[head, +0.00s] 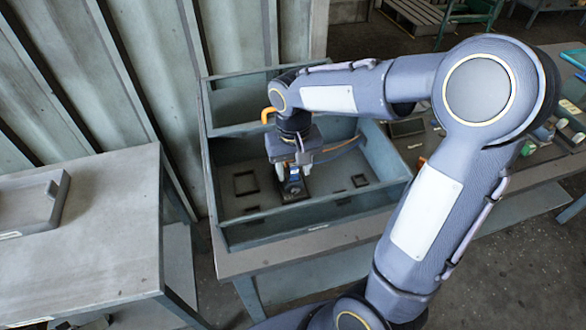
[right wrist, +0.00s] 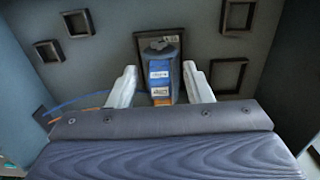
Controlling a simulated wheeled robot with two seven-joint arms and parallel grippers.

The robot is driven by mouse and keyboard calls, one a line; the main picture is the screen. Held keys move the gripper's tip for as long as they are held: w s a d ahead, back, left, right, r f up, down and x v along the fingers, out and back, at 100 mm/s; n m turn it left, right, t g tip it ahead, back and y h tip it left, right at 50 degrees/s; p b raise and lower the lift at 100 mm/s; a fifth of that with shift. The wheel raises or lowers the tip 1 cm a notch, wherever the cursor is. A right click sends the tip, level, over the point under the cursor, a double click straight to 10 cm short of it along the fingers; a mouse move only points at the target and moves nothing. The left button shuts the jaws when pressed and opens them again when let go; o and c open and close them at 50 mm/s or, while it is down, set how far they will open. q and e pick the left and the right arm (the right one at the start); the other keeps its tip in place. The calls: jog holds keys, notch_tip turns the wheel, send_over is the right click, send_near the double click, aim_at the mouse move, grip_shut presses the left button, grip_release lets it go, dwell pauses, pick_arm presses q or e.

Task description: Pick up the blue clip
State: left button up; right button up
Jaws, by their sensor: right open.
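My right gripper (head: 291,170) reaches down into a grey-blue bin. In the right wrist view its two pale fingers (right wrist: 160,72) are open, one on each side of a small dark part with a blue piece (right wrist: 159,66) and an orange piece on it. This blue piece looks like the blue clip; a small blue patch (head: 295,171) also shows between the fingers in the head view. The part stands at a dark square frame (right wrist: 175,36) on the bin floor. I cannot tell whether the fingers touch it. My left gripper is not in view.
The bin (head: 318,228) has raised walls around the gripper. Several empty dark square frames (head: 246,183) are on its floor. A blue and an orange cable (right wrist: 85,104) run left of the fingers. A grey table (head: 75,235) stands at left.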

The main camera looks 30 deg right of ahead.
jog(key=c, duration=0.8)
jog(key=shift+c, duration=0.2)
